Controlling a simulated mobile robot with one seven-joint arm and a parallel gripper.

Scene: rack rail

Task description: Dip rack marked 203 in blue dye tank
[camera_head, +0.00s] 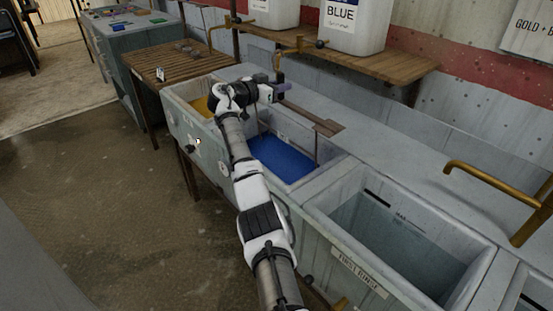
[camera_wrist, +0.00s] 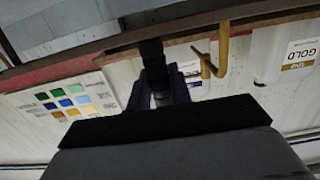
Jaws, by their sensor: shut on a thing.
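The blue dye tank (camera_head: 285,158) holds bright blue liquid and sits in the middle of the head view. My gripper (camera_head: 281,88) is above the back left of this tank. In the wrist view, my gripper (camera_wrist: 158,92) has its two fingers closed around a dark upright handle (camera_wrist: 152,58). I cannot read any number on the held thing, so I cannot tell if it is rack 203.
A yellow dye tank (camera_head: 204,106) is left of the blue one, and the first rinse tank (camera_head: 400,240) is to the right. A wooden table (camera_head: 172,66) holds small dark items and a white tag. Brass taps (camera_head: 300,46) and a shelf with jugs (camera_head: 355,22) stand behind.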

